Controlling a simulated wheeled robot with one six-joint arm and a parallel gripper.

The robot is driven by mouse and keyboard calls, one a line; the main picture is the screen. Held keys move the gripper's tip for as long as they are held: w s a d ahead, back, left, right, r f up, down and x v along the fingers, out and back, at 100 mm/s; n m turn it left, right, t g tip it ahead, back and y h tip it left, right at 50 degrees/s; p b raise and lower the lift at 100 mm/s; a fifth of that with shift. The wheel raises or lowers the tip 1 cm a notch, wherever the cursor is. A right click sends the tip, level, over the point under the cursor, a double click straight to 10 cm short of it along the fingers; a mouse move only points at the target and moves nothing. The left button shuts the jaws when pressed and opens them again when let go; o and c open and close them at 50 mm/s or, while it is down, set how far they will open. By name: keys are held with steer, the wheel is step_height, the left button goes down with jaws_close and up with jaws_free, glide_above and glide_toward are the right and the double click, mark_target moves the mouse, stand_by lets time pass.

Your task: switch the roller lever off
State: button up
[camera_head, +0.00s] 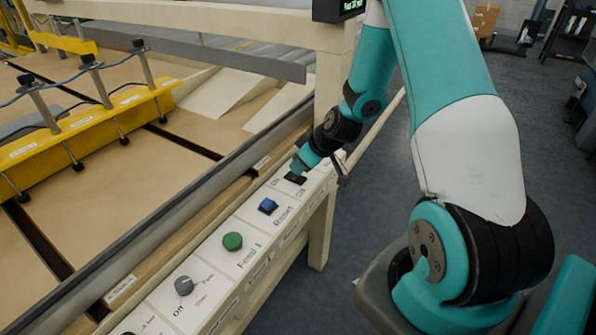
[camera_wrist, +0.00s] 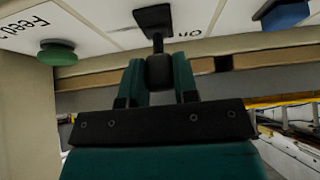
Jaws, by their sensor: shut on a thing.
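The roller lever shows in the wrist view as a black base plate (camera_wrist: 154,16) on the white panel, with a short stem and a dark knob (camera_wrist: 160,70). My gripper (camera_wrist: 160,82) has its two teal fingers closed on either side of the knob. Upside-down lettering that looks like "On" is beside the lever's base, on the right. In the head view my gripper (camera_head: 299,168) is at the far part of the panel, over the black lever base (camera_head: 295,179). The gripper hides most of the lever there, so its exact tilt cannot be told.
The white control panel (camera_head: 210,262) also carries a blue Reset button (camera_head: 268,206), a green Feed 1 button (camera_head: 232,241) and a grey rotary knob (camera_head: 184,286). A metal rail (camera_head: 150,234) and the machine bed lie to the left. Open floor (camera_head: 375,215) is to the right.

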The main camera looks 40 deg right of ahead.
steer(key=shift+s+d+t+b, duration=0.15)
steer(key=shift+t+b, duration=0.25)
steer(key=shift+b, duration=0.1)
steer(key=o, duration=0.9)
steer(key=v, duration=1.7)
steer(key=shift+s+d+r, duration=0.1)
steer(key=shift+d+r, duration=0.05)
steer(key=shift+d, duration=0.05)
